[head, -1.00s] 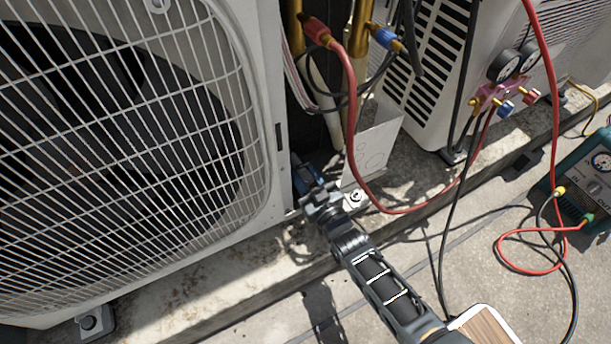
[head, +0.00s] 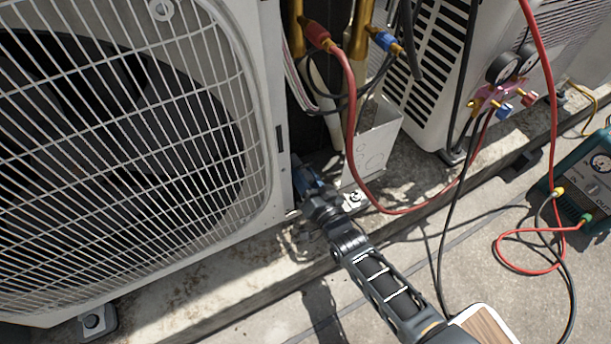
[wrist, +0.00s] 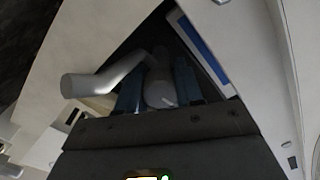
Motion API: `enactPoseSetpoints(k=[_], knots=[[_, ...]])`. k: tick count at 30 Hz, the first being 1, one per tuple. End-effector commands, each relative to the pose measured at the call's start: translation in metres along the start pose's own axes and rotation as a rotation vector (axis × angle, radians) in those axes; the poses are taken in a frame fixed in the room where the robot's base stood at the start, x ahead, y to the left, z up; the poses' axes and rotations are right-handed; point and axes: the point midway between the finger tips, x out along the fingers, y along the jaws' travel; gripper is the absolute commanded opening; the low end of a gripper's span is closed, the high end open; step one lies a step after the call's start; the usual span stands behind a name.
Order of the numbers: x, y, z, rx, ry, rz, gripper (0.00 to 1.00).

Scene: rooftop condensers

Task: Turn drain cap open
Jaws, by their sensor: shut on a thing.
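The drain cap (wrist: 160,94) is a round, pale grey piece in the wrist view, between the two blue fingers of my gripper (wrist: 158,88). My gripper is shut on it. A pale grey bent pipe (wrist: 95,84) runs left from behind the cap. In the head view my gripper (head: 305,178) reaches into the gap at the lower right corner of the large condenser (head: 262,215). The cap is hidden there by my gripper and the casing.
A red hose (head: 352,130) hangs close to the right of my gripper, in front of a white panel (head: 372,150). A gauge manifold (head: 495,97) hangs on the second condenser. A teal machine (head: 580,180) stands at right.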

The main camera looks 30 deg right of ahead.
Motion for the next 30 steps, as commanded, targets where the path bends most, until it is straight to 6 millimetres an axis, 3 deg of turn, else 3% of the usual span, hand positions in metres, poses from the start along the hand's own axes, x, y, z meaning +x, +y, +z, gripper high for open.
enactPoseSetpoints(k=[18, 30], knots=[[-0.0003, -0.001, 0.0009, 0.579, -0.001, 0.0, 0.05], [-0.0006, -0.0012, 0.0009, 0.846, -0.002, 0.002, 0.05]])
